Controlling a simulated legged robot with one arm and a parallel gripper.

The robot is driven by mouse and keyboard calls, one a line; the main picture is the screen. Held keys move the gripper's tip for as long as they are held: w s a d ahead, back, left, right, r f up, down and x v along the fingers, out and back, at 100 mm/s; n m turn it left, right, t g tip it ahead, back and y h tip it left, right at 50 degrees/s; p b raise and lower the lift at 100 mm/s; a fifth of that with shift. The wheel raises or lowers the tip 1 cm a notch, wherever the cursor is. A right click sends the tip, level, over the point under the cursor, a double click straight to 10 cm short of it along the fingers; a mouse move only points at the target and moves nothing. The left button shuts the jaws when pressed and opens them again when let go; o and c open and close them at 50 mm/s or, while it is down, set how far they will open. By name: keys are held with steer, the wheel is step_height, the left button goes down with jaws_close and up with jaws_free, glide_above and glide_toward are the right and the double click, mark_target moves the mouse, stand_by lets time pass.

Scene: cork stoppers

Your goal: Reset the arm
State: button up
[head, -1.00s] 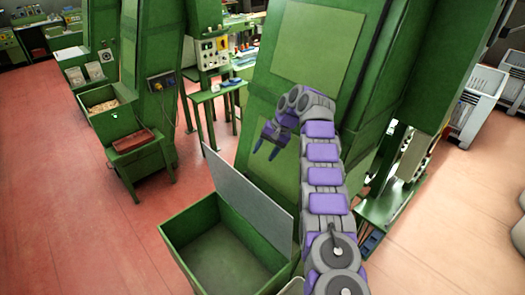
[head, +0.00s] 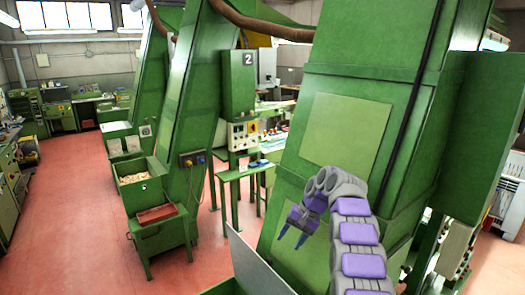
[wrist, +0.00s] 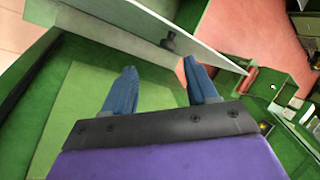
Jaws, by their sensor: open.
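My gripper (head: 290,240) is at the end of my raised grey and purple arm, bent over at the top, with its fingers pointing down. Its two blue fingers stand apart with nothing between them, as the wrist view (wrist: 158,72) also shows. It hangs in front of a large green machine (head: 345,125), to the right of an upright grey panel (head: 262,270). In the wrist view the grey panel (wrist: 140,30) lies beyond the fingertips. No cork stopper can be made out in the gripper.
A green bin (head: 222,289) shows only its edge at the bottom. To the left stand a green hopper (head: 145,190) with pale contents and a reddish tray (head: 157,213) on a green stand. A green table (head: 243,170) stands behind. Red floor (head: 75,215) is open at the left.

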steer(key=s+f+n+h+b, duration=0.1)
steer(key=s+f+b, duration=0.3)
steer(key=s, duration=1.5)
steer(key=s+d+f+g+h+b, duration=0.1)
steer(key=s+f+b, duration=0.3)
steer(key=s+b, duration=0.8)
steer(key=s+h, duration=0.1)
steer(key=s, duration=0.6)
steer(key=shift+s+d+n+h+b, duration=0.2)
steer(key=shift+s+n+h+b, duration=0.1)
steer(key=shift+s+n+b, duration=0.1)
steer(key=shift+n+g+h, duration=0.4)
steer(key=shift+n+h, duration=0.2)
steer(key=shift+h, duration=0.1)
steer(key=s+d+f+b, duration=0.1)
steer(key=s+f, duration=0.2)
steer(key=s, duration=0.2)
steer(key=s+d+f+b, duration=0.1)
steer(key=s+f+b, duration=0.1)
steer(key=s+f, duration=0.2)
steer(key=s+f+b, duration=0.2)
steer(key=s+f, duration=0.1)
steer(key=s, duration=0.4)
steer(key=shift+d+f, duration=0.15)
steer(key=shift+d, duration=0.25)
steer(key=shift+c, duration=0.2)
